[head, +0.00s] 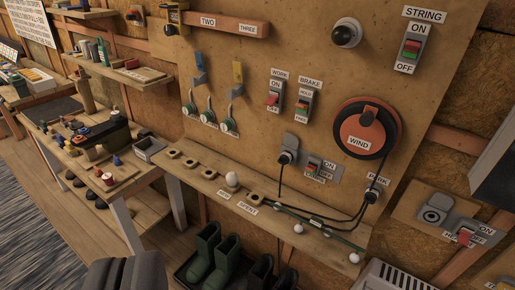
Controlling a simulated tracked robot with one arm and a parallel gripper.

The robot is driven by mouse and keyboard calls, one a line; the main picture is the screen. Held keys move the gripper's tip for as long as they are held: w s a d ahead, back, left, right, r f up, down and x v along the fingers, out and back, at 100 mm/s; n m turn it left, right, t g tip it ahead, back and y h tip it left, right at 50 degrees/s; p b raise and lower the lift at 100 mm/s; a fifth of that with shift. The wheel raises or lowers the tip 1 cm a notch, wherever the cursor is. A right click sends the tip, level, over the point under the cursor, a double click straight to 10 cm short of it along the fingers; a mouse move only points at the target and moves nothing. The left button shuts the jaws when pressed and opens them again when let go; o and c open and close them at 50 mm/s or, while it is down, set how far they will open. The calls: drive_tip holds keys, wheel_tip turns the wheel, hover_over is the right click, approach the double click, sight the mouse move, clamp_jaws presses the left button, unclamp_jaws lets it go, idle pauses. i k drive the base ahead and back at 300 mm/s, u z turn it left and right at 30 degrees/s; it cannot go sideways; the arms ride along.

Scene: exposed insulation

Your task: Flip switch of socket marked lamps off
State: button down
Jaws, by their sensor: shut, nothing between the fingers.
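No label that I can read says lamps. A grey socket (289,150) with a black plug and cable is on the wooden panel, right of centre. Its small red switch (313,167) is beside it, marked ON above and OFF below; its lower label is too small to read. Another grey socket (435,214) without a plug is at the lower right, with a red switch (466,236) beside it; its label is partly hidden. Which way either switch is tipped I cannot tell. My gripper (125,271) shows dark at the bottom left edge, shut and empty, apart from both sockets.
A wooden shelf (205,172) juts out below the panel, with cables and white knobs. A red WIND reel (366,128) and the WORK (273,101), BRAKE (304,105) and STRING (410,48) switches are above. Green boots (205,250) stand below. A cluttered bench (130,204) is left.

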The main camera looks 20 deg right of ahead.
sight(310, 168)
drive_tip(key=i, duration=1.2)
drive_tip(key=z, duration=0.5)
